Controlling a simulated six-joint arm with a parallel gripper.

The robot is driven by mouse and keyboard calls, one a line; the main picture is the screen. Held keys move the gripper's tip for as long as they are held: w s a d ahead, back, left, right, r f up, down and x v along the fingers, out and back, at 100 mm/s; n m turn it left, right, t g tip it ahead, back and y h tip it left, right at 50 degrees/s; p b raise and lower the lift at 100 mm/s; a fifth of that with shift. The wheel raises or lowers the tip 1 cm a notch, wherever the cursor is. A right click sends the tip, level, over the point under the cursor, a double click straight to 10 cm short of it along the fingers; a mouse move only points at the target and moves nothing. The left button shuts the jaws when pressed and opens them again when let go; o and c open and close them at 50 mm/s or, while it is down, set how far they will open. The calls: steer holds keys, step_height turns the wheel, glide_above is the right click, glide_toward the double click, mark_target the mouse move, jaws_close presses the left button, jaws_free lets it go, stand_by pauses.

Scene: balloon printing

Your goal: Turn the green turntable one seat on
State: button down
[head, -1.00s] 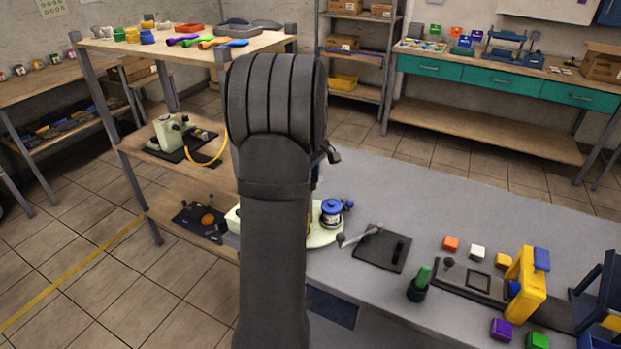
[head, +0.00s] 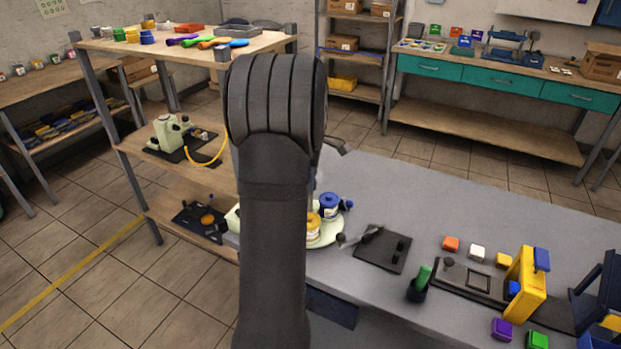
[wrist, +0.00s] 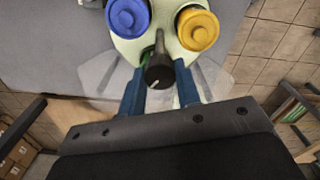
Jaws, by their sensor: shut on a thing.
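The pale green turntable (head: 326,238) stands at the left end of the grey table, partly hidden behind my arm. A blue-lidded pot (head: 330,204) and a yellow pot (head: 313,228) sit on it. In the wrist view the turntable (wrist: 153,44) carries the blue pot (wrist: 128,16) at left and the yellow pot (wrist: 198,29) at right. A black knob (wrist: 159,73) stands at its near edge. My gripper (wrist: 160,78) has its blue fingers on either side of this knob and is shut on it. In the head view my arm hides the gripper.
A dark plate with a grey lever (head: 383,248) lies right of the turntable. Further right are a green-topped holder (head: 419,284), a yellow press (head: 526,284) and several coloured blocks. A shelf unit (head: 190,48) stands at left. The table's back middle is clear.

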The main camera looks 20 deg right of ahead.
steer(key=shift+n, duration=6.6)
steer(key=c, duration=1.1)
jaws_free()
steer(key=shift+o, duration=0.2)
step_height(320, 180, up, 17)
steer(key=shift+r, duration=0.2)
steer(key=shift+f, duration=0.1)
